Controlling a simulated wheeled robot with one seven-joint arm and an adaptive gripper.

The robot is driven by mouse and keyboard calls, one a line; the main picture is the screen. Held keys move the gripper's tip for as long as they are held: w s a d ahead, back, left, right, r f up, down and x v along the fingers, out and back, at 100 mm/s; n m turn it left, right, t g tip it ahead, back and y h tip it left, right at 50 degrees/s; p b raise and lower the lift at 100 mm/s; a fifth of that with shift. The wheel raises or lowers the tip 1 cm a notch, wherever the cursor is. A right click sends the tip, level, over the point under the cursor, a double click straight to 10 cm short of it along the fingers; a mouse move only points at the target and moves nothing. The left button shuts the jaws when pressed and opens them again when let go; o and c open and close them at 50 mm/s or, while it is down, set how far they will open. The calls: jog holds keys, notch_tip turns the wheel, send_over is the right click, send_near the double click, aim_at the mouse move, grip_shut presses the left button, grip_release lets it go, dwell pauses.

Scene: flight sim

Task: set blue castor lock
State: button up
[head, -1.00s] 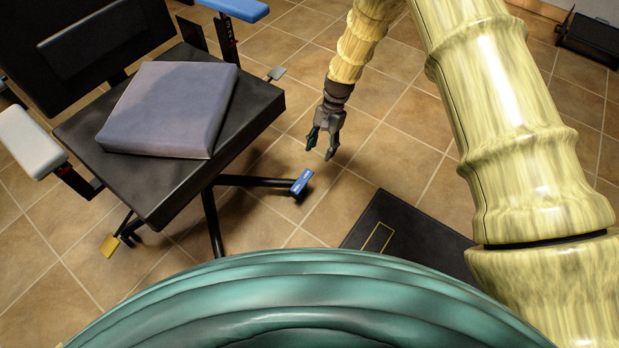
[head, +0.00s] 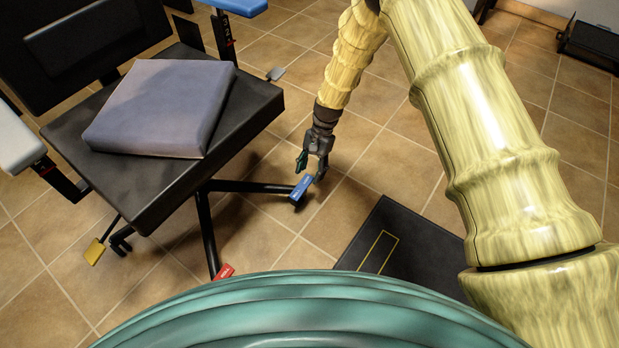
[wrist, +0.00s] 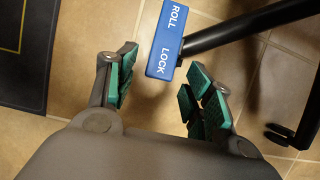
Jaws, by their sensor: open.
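The blue castor lock (head: 301,187) is a small blue tab at the end of one black leg of the chair. In the wrist view the blue castor lock (wrist: 168,38) shows the white words ROLL and LOCK, with LOCK nearer my gripper. My gripper (head: 311,170) is just above and behind it in the head view, pointing down. In the wrist view my gripper (wrist: 157,92) is open, with green pads on either side and the LOCK end just ahead of the gap. Whether a finger touches the tab is unclear.
The chair's black seat (head: 232,130) carries a grey-purple cushion (head: 155,108). A yellow tab (head: 95,251) hangs below the seat; a red tab (head: 224,271) sits on another leg. A black mat (head: 410,235) with a yellow outline lies right of the castor. Tiled floor around it is clear.

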jog(key=shift+x, duration=0.95)
